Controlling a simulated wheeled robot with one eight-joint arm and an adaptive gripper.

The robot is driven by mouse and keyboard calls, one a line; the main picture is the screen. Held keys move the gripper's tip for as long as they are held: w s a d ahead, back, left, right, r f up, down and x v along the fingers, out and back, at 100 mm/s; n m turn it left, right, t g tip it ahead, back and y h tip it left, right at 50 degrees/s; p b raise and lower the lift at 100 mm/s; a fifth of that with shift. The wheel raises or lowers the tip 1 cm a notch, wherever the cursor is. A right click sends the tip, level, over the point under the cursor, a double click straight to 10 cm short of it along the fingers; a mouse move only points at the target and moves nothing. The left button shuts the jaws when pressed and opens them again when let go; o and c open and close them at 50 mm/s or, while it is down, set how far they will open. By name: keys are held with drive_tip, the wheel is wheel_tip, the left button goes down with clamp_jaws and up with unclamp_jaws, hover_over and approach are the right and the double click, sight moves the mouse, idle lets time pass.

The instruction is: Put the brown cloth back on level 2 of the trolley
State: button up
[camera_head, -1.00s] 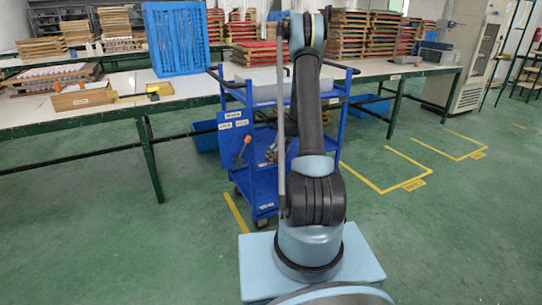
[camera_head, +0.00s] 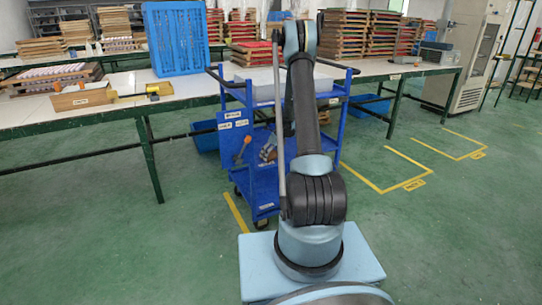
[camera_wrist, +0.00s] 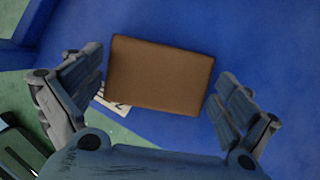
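The brown cloth (camera_wrist: 160,75) shows in the wrist view as a flat, folded brown rectangle. The cloth is over a blue surface of the trolley and covers part of a white label (camera_wrist: 115,106) at that surface's edge. In the head view the blue trolley (camera_head: 263,187) stands behind my arm. The arm hides much of its shelves, and the cloth cannot be made out clearly there.
A long white table (camera_head: 105,115) with green legs runs behind the trolley. A blue crate (camera_head: 178,40) and a wooden box (camera_head: 82,97) stand on it. An orange-handled tool (camera_head: 246,141) is at the trolley's left side.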

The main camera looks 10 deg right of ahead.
sight(273, 155)
drive_tip(key=shift+r, duration=0.1)
idle(0.3)
drive_tip(key=shift+s+d+r, duration=0.1)
drive_tip(key=shift+r, duration=0.2)
drive_tip(key=shift+s+d+r, duration=0.75)
drive_tip(key=shift+s+r, duration=0.15)
drive_tip(key=shift+r, duration=0.15)
drive_tip(key=s+d, duration=0.7)
drive_tip(key=s, duration=0.1)
drive_tip(key=s+a+r+n+h, duration=0.1)
drive_tip(key=s+a+r+n, duration=0.3)
drive_tip(key=s+r+n, duration=0.5)
drive_tip(key=s+a+r+n, duration=0.3)
drive_tip(key=s+r+n, duration=0.1)
drive_tip(key=s+r, duration=0.75)
drive_tip(key=s+a+n+g+h, duration=0.1)
drive_tip(key=s+a+n, duration=0.1)
drive_tip(key=s+n, duration=1.3)
drive_tip(key=shift+s+f+h, duration=0.2)
drive_tip(key=shift+s+h, duration=0.2)
drive_tip(key=shift+s, duration=4.95)
